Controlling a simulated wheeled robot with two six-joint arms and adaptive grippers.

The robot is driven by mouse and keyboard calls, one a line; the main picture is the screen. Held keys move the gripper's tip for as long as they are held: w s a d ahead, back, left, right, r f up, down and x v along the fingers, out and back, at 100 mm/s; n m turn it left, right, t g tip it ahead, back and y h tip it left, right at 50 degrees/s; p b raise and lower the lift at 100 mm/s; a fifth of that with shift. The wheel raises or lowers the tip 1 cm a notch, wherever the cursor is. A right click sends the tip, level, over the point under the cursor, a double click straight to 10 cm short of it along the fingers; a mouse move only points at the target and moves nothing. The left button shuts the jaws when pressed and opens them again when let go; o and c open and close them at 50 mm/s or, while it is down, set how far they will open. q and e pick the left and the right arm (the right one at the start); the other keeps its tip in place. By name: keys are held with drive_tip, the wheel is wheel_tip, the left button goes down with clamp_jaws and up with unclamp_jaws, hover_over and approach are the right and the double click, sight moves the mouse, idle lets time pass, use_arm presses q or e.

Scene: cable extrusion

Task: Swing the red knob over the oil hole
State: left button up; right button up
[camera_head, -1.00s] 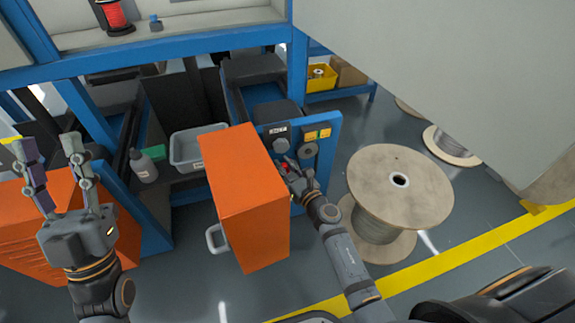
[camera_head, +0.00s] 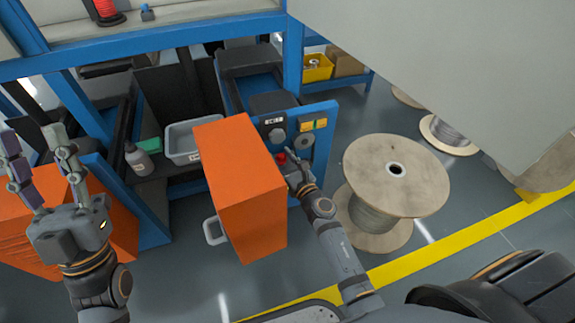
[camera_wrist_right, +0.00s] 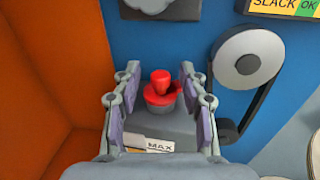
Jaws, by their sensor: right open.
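The red knob (camera_wrist_right: 161,88) stands on a grey housing with a MAX label (camera_wrist_right: 158,146) on the blue panel (camera_wrist_right: 180,40). In the head view the knob (camera_head: 281,158) is a small red spot at the tip of my right gripper (camera_head: 291,168). In the right wrist view my right gripper (camera_wrist_right: 160,95) is open, with one finger on each side of the knob and visible gaps between. The oil hole cannot be made out. My left gripper (camera_head: 40,172) is raised at the far left with its fingers apart and nothing between them.
An orange cabinet (camera_head: 240,185) stands close left of my right gripper. A grey pulley (camera_wrist_right: 248,62) with a belt is right of the knob. A large cable spool (camera_head: 397,180) stands right of my right arm. A grey bin (camera_head: 190,145) and bottle (camera_head: 140,162) sit left.

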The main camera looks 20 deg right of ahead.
drive_tip(key=v, duration=1.1)
